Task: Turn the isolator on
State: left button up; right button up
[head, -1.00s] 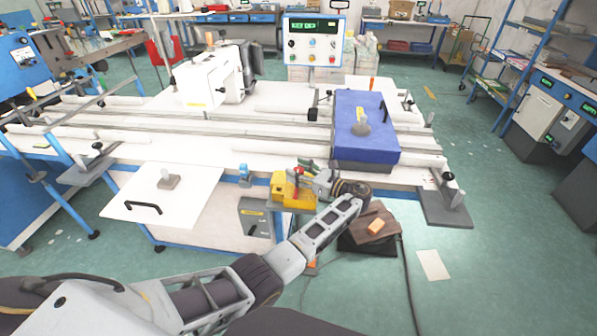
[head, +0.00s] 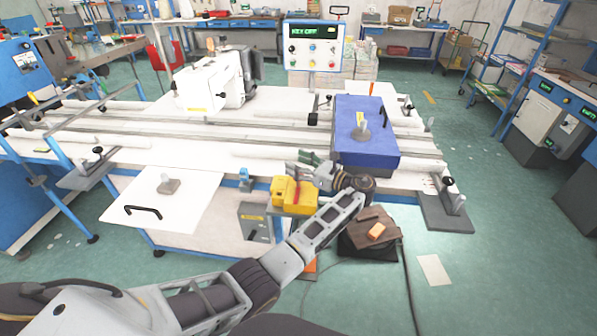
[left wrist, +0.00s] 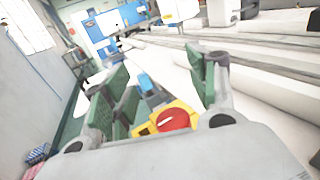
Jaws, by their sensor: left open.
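The isolator is a yellow box (head: 294,195) at the front edge of the machine table in the head view. My left gripper (head: 308,162) is open just above and behind the yellow box. In the left wrist view its green-padded fingers (left wrist: 158,75) are apart, and the knob shows low between them, near the right finger. I see no contact with the knob. My right gripper is not in view.
A blue block (head: 366,145) lies on the table right of the gripper. A control panel (head: 313,45) with a green display stands behind; it appears to read "KEY OFF". A white flap (head: 190,205) and grey box (head: 255,222) are left of the isolator. A brown pedal (head: 365,232) is on the floor.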

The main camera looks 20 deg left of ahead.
pick_arm(q)
jog(key=shift+r, duration=2.35)
jog(key=shift+w, duration=0.1)
